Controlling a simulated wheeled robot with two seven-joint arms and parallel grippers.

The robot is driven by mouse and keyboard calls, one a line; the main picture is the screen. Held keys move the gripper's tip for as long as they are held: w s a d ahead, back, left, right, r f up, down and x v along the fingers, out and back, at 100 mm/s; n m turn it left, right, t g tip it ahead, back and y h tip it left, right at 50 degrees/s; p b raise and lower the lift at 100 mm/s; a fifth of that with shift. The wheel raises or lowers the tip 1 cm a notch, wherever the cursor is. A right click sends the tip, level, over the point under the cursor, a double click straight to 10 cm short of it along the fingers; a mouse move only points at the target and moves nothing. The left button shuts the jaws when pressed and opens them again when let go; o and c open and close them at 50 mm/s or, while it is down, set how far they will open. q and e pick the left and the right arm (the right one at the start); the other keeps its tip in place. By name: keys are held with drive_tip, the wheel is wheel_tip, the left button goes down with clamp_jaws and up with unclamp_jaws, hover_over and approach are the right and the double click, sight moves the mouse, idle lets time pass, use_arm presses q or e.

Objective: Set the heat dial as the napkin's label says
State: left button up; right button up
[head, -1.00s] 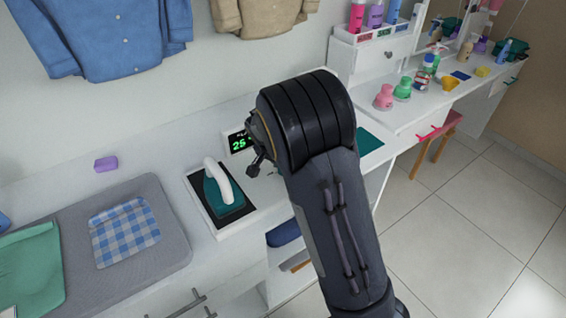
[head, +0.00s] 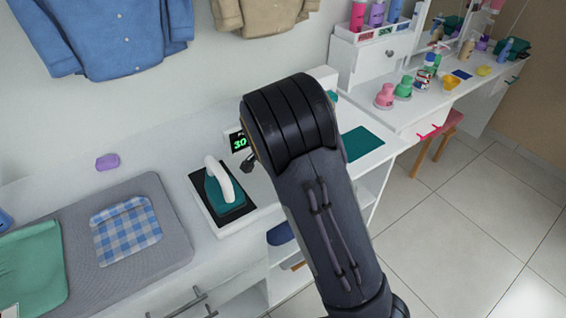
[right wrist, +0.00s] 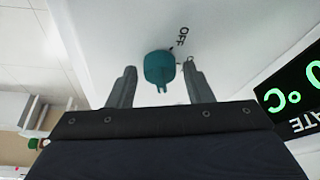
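My right gripper (right wrist: 160,80) is in the right wrist view, its two fingers apart on either side of the teal heat dial (right wrist: 159,68). A small gap shows at each side of the dial. The word OFF is printed beside it. My arm hides the dial and gripper in the head view. The display (head: 239,142) reads 30 in green; part of it, upside down, shows in the right wrist view (right wrist: 292,98). A blue-and-white checked cloth (head: 126,230), likely the napkin, lies on the grey mat (head: 172,232). I cannot read any label. My left gripper is out of view.
A teal iron (head: 224,190) with a white handle stands on a black plate beside the display. A green cloth (head: 35,265) lies at the left, a purple block (head: 107,162) behind the mat. Bottles and jars (head: 403,88) stand on the counter at the right.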

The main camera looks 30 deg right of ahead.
drive_tip(key=shift+o, duration=0.4)
drive_tip(key=shift+r, duration=0.15)
drive_tip(key=shift+a+r, duration=0.15)
drive_tip(key=shift+r, duration=0.15)
drive_tip(key=v, duration=0.7)
